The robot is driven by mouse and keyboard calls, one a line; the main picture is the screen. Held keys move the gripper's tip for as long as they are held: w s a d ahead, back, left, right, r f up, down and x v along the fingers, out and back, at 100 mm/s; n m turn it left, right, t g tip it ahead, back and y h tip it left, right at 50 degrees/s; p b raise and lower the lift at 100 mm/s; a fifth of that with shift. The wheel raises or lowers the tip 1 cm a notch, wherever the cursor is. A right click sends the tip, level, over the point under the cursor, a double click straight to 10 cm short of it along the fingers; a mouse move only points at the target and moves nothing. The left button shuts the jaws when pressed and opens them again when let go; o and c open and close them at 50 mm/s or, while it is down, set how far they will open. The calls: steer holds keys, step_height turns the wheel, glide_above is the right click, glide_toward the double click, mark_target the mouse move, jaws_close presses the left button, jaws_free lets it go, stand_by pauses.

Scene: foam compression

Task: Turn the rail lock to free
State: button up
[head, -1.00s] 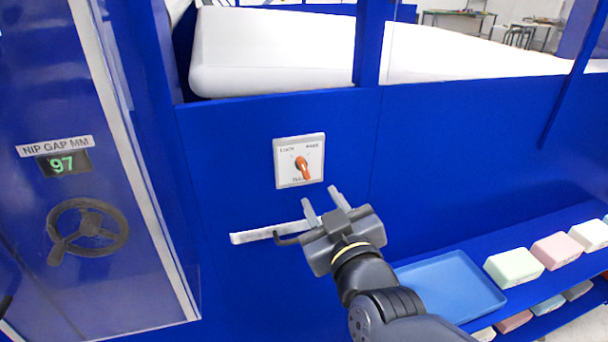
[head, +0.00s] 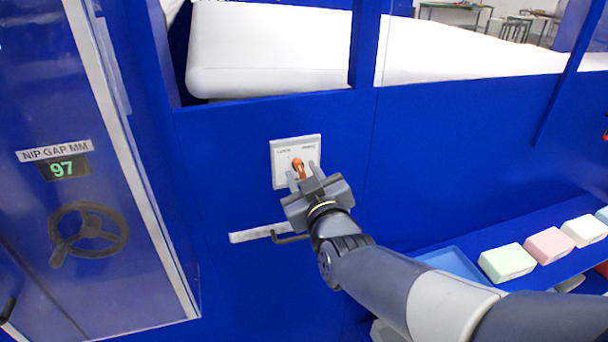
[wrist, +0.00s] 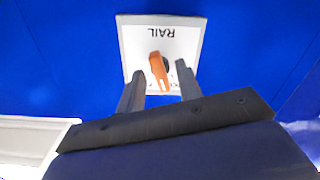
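The rail lock is an orange knob (head: 298,165) on a white square plate (head: 279,160) on the blue machine wall. In the head view the plate has a word at its upper left and another at its upper right, both too small to read surely. My gripper (head: 304,178) is in front of the plate's lower part, fingers apart toward the knob. In the wrist view the plate reads RAIL upside down, and the orange knob (wrist: 159,70) shows between the open fingers of my gripper (wrist: 160,88). I cannot tell whether they touch the knob.
A pale bar handle (head: 250,235) lies on the wall below the plate. A display (head: 63,168) reading 97 and a handwheel (head: 88,231) are at left. A blue tray (head: 455,262) and several foam blocks (head: 507,262) are on the shelf at right.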

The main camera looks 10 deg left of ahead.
steer(key=shift+c, duration=0.5)
jaws_close()
steer(key=shift+f+b, duration=0.1)
steer(key=shift+b, duration=0.25)
steer(key=shift+f+m+b, duration=0.15)
steer(key=shift+m+b, duration=0.75)
steer(key=shift+b, duration=0.35)
steer(key=m+b, duration=0.3)
steer(key=b, duration=0.1)
steer(key=m+b, duration=0.3)
steer(key=m, duration=0.1)
steer(key=shift+m+b, duration=0.3)
steer(key=shift+m, duration=0.1)
steer(key=shift+r+m+b, duration=0.2)
steer(key=shift+m+b, duration=0.45)
steer(key=shift+m, duration=0.85)
